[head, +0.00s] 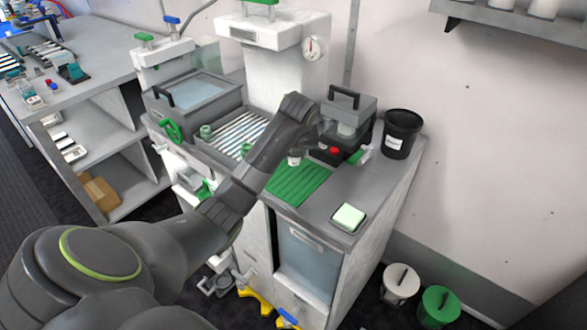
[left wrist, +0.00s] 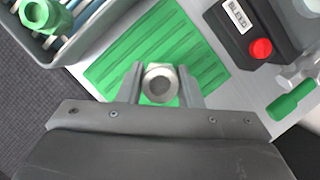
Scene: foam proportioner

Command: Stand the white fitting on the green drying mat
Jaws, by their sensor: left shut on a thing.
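The white fitting (head: 294,159) is held upright in my left gripper (left wrist: 160,84), which is shut on it. In the left wrist view, the fitting (left wrist: 160,68) shows from above as a grey-white nut shape with a round hole, between the two fingers. The ribbed green drying mat (head: 300,188) lies flat on the grey counter. In the left wrist view, the mat (left wrist: 117,76) is beneath the fitting. I cannot tell whether the fitting touches the mat. My forearm hides part of the mat in the head view. My right gripper is not in view.
A grey rack tray (head: 207,155) with a green fitting (left wrist: 45,14) is left of the mat. A dark box with a red button (left wrist: 260,48) and a green-handled tool (left wrist: 291,100) are to the right.

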